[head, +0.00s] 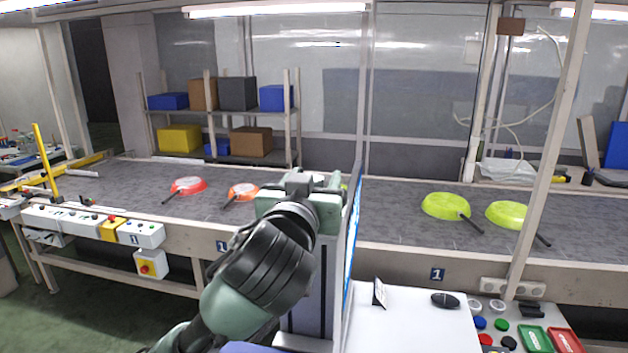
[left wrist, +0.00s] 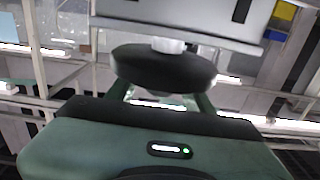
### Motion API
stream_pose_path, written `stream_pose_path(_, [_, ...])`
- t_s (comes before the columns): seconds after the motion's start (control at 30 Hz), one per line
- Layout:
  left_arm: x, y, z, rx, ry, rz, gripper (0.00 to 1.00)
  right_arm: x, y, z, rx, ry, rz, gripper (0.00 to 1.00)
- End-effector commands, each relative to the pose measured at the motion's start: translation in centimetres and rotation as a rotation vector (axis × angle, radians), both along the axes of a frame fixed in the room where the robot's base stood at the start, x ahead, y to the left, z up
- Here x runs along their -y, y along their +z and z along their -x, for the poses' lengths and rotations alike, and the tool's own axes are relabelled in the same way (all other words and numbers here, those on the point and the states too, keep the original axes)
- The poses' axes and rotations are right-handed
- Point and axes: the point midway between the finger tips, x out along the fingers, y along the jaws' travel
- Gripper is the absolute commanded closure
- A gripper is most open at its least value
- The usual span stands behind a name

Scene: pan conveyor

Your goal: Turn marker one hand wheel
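My left gripper (head: 303,188) reaches up to the conveyor beside the upright screen in the head view. In the left wrist view, a dark round hand wheel (left wrist: 165,70) with a white hub sits under a pale grey housing (left wrist: 185,20). The green fingers of my left gripper (left wrist: 163,98) are spread wide, one at each side of the wheel. The wheel hides their tips, so I cannot tell whether they touch or clamp its rim. The wheel does not show in the head view, and no marker number is readable on it. My right gripper is out of view.
Red-orange pans (head: 188,186) lie on the left conveyor, and lime-green pans (head: 446,206) on the right. A control box (head: 141,233) stands at the left front. A white table (head: 420,320) with coloured buttons is at the right front. A shelf (head: 222,111) holds boxes behind.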

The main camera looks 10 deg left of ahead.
Motion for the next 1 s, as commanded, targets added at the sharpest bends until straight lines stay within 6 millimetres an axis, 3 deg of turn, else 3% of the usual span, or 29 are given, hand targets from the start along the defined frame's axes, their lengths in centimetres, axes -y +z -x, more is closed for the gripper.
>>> stream_pose_path(0.23, [0.1, -0.1, 1.0, 0.004, -0.003, 0.003, 0.48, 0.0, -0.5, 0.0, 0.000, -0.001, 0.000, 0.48])
stream_pose_path(0.63, [0.3, -0.1, 7.0, 0.002, -0.003, 0.002, 0.48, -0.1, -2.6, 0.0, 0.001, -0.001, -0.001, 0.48])
stream_pose_path(1.0, [0.2, 0.0, 7.7, -0.001, 0.000, 0.000, 0.48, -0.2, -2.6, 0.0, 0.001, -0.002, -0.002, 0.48])
